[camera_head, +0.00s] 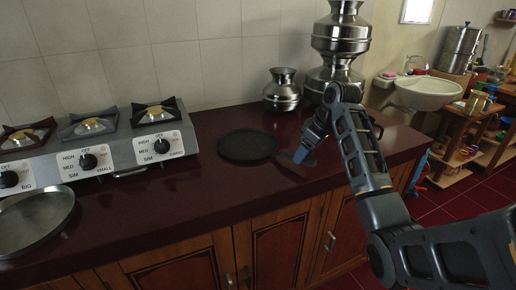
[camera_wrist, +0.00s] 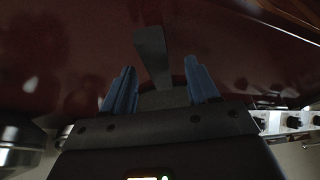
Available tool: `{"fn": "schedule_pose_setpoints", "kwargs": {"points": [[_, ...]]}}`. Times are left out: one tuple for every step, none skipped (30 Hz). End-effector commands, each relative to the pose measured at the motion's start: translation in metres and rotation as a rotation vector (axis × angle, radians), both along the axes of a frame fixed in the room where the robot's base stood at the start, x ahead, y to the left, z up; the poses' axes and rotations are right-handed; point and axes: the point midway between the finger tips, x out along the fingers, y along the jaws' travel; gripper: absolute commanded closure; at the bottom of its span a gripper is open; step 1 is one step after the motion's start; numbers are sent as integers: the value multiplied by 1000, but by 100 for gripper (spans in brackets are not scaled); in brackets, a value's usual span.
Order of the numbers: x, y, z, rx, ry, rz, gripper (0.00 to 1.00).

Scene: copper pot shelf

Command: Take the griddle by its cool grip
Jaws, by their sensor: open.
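The griddle (camera_head: 248,145) is a flat, dark round pan lying on the dark red counter, right of the stove. Its grip points right, toward my gripper (camera_head: 300,156), and is partly covered there. In the wrist view my gripper (camera_wrist: 160,78) has its two blue fingers spread wide. The grey grip (camera_wrist: 152,50) shows in the gap between them, with space on both sides. Its far end reaches beyond the fingertips. Most of the pan is hidden by the gripper's body in that view. I cannot tell the height of the fingers over the counter.
A stove (camera_head: 95,150) with several burners and knobs stands at the left. A shallow metal pan (camera_head: 35,220) lies before it. Shiny metal pots (camera_head: 282,92) stand at the back, behind my gripper. The counter (camera_head: 190,205) is clear in front of the griddle.

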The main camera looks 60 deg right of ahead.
Motion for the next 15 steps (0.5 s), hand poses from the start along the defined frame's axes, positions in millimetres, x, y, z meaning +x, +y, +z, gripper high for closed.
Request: {"fn": "schedule_pose_setpoints", "kwargs": {"points": [[1,-1,-5,2,2,-1,40],[3,-1,-9,2,3,-1,40],[4,-2,-14,2,3,-1,40],[6,-3,-18,2,3,-2,40],[7,-4,-23,3,3,-1,40],[10,-4,-28,2,3,-1,40],[11,-4,-32,2,3,-1,40],[13,-5,-35,1,1,-1,40],[15,-5,-39,2,2,-1,40],[16,-5,-41,2,2,-1,40],[16,-5,-43,0,1,-1,40],[17,-5,-44,-1,0,-1,40],[17,-5,-45,-1,0,0,40],[18,-5,-45,-1,0,0,40],[18,-5,-45,-1,-1,0,40]]}}
